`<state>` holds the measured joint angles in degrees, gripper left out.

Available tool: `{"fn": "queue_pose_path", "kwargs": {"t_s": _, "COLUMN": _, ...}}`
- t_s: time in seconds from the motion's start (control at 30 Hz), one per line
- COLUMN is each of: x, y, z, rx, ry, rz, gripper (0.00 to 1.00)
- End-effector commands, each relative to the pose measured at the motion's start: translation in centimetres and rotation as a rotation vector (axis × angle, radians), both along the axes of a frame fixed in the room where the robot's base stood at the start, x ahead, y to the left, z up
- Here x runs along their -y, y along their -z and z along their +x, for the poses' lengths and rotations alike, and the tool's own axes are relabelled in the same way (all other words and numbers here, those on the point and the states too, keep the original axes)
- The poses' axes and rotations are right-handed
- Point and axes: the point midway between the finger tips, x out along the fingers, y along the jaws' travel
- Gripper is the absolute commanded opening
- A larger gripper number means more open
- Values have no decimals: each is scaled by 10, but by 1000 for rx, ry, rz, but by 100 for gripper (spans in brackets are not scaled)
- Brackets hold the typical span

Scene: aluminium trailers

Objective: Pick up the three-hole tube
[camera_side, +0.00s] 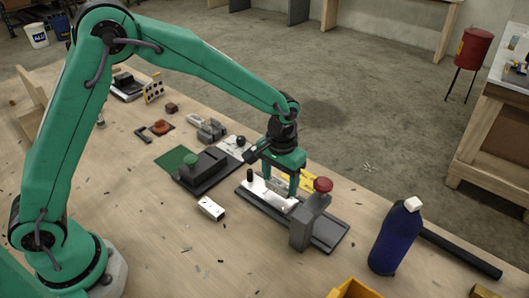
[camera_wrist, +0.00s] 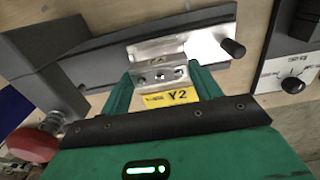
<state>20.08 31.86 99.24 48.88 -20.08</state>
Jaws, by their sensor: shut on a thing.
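In the wrist view a short silver tube (camera_wrist: 160,74) with a row of dark holes in its face lies between the two green fingers of my gripper (camera_wrist: 160,66). The fingers are shut on it. The tube is over or in a dark fixture with a bright metal plate (camera_wrist: 205,44) and a black knob (camera_wrist: 232,48). In the side view my gripper (camera_side: 283,190) points down at the same fixture (camera_side: 329,234), which has a red knob (camera_side: 323,185). The fingers mostly hide the held tube there, and I cannot tell whether it touches the fixture.
Another silver block (camera_side: 211,208) lies on the wooden bench left of the fixture. A dark fixture (camera_side: 205,170) and green mat (camera_side: 176,158) stand behind it. A blue bottle (camera_side: 394,238), black bar (camera_side: 460,252) and yellow bin (camera_side: 355,288) are at right. The bench's front left is mostly clear.

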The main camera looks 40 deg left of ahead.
Motion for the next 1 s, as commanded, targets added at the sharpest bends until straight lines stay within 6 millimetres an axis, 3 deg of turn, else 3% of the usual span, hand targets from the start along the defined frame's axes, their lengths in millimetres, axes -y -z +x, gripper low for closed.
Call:
{"fn": "queue_pose_path", "kwargs": {"t_s": 0.2, "x": 0, "y": -36, "z": 1, "rx": 4, "ry": 0, "rz": -1, "gripper": 40}}
{"fn": "queue_pose_path", "kwargs": {"t_s": 0.43, "x": 0, "y": -63, "z": 0, "rx": 2, "ry": 0, "rz": -1, "gripper": 40}}
{"fn": "queue_pose_path", "kwargs": {"t_s": 1.0, "x": 0, "y": -70, "z": 0, "rx": 0, "ry": 0, "rz": 0, "gripper": 40}}
